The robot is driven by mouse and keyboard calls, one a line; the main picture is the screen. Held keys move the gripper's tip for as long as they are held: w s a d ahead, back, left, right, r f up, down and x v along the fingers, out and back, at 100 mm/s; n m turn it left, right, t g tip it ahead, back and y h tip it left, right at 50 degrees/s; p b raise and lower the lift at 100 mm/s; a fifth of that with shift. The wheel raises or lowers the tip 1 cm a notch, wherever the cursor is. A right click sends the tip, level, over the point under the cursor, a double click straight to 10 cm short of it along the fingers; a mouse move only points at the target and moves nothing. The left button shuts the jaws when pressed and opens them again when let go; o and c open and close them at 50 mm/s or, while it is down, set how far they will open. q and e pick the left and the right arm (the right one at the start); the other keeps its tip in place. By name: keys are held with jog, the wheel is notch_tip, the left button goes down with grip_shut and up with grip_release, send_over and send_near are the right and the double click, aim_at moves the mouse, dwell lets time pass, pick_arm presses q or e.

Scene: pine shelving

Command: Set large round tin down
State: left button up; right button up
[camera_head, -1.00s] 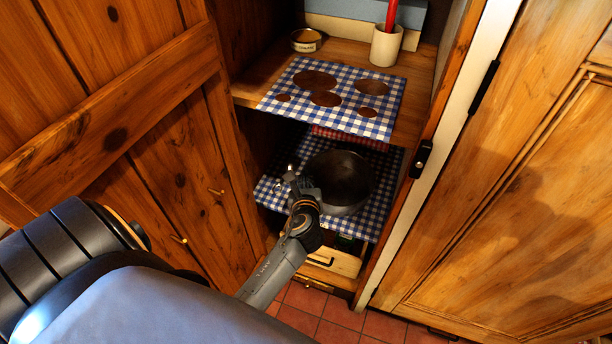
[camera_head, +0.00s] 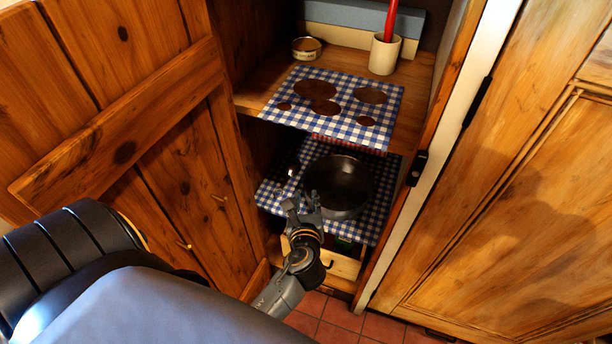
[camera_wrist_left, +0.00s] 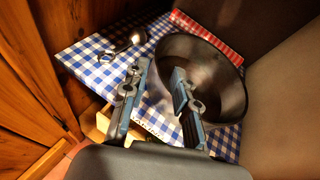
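The large round tin (camera_head: 349,183), dark and open-topped, rests on the blue checked cloth on the lower shelf; it also shows in the left wrist view (camera_wrist_left: 212,72). My left gripper (camera_head: 299,199) is at the tin's near left side. In the left wrist view, its two fingers (camera_wrist_left: 159,82) are spread apart. The right finger overlaps the tin in the picture, and the left finger is beside it over the cloth. I cannot tell whether a finger touches the tin. My right gripper is not in view.
A blue checked cloth (camera_wrist_left: 92,55) covers the lower shelf, with a small metal utensil (camera_wrist_left: 125,45) on the left and a red checked item (camera_wrist_left: 208,34) behind. The upper shelf holds a small tin (camera_head: 306,48) and a white pot (camera_head: 384,54). A wooden door (camera_head: 190,170) stands left.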

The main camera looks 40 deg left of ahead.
pick_arm(q)
jog(key=s+d+f+n+g+h, duration=0.2)
jog(key=s+d+n+g+h, duration=0.2)
jog(key=s+n, duration=0.5)
jog(key=s+d+f+n+g+h, duration=0.3)
jog(key=s+n, duration=0.6)
jog(key=n, duration=0.7)
jog(key=shift+d+n+g+h, duration=0.4)
jog(key=shift+d+g+h, duration=0.15)
jog(key=shift+g, duration=0.15)
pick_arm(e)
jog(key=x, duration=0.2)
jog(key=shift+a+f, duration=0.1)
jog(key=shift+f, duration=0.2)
pick_arm(q)
jog(key=shift+w+p, duration=0.2)
jog(key=shift+p, duration=1.6)
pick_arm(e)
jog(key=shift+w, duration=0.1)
